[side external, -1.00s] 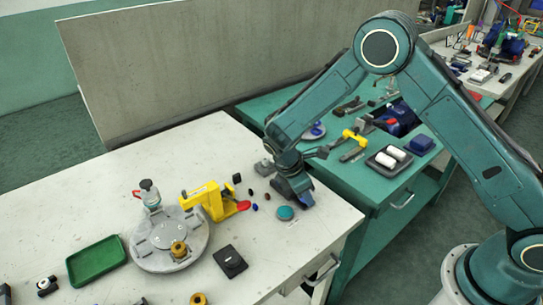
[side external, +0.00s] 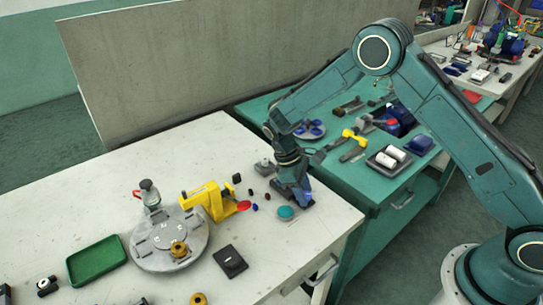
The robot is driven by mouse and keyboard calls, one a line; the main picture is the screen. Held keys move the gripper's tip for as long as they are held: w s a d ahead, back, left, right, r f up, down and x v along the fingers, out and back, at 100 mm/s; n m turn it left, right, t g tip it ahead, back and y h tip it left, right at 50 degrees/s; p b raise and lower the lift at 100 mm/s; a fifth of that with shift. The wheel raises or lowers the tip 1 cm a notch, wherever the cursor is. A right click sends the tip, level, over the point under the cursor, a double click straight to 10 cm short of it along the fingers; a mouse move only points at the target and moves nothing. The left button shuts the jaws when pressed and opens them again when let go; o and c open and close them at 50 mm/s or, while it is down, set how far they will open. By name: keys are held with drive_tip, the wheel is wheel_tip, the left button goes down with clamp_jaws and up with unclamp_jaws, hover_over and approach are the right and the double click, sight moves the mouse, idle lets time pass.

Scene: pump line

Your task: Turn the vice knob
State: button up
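A yellow vice (side external: 207,201) stands at the right edge of a round grey plate (side external: 168,246) on the white table. A red knob (side external: 243,206) sits at its right end, low near the tabletop. My gripper (side external: 303,202) is to the right of the red knob, pointing down close to the tabletop and apart from the vice. Its fingers are dark and small in this view, and I cannot tell whether they are open or shut.
A black square block (side external: 230,261) and a green tray (side external: 96,261) flank the plate. A green bench (side external: 372,191) stands behind.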

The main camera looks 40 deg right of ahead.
drive_tip(key=shift+d+m+g+y, duration=0.1)
drive_tip(key=shift+m+g+y, duration=0.4)
drive_tip(key=shift+m, duration=1.4)
drive_tip(key=shift+d+m+y, duration=0.1)
drive_tip(key=shift+m+y, duration=0.9)
drive_tip(key=shift+m, duration=1)
drive_tip(key=shift+d+m+t+y, duration=0.15)
drive_tip(key=shift+m+y, duration=0.3)
drive_tip(key=shift+m, duration=0.65)
drive_tip(key=shift+a+m+t+y, duration=0.1)
drive_tip(key=shift+m+t+y, duration=0.25)
drive_tip(key=shift+m, duration=0.75)
drive_tip(key=m+y, duration=0.1)
drive_tip(key=m, duration=0.2)
drive_tip(key=shift+d+t, duration=0.15)
drive_tip(key=shift+t, duration=0.15)
drive_tip(key=s+v, duration=0.1)
drive_tip(key=v, duration=1.4)
drive_tip(key=s+a+r+n+t+h, duration=0.1)
drive_tip(key=s+r+n+t, duration=0.3)
drive_tip(key=s+r, duration=0.8)
drive_tip(key=shift+a+r, duration=0.65)
drive_tip(key=shift+r, duration=0.85)
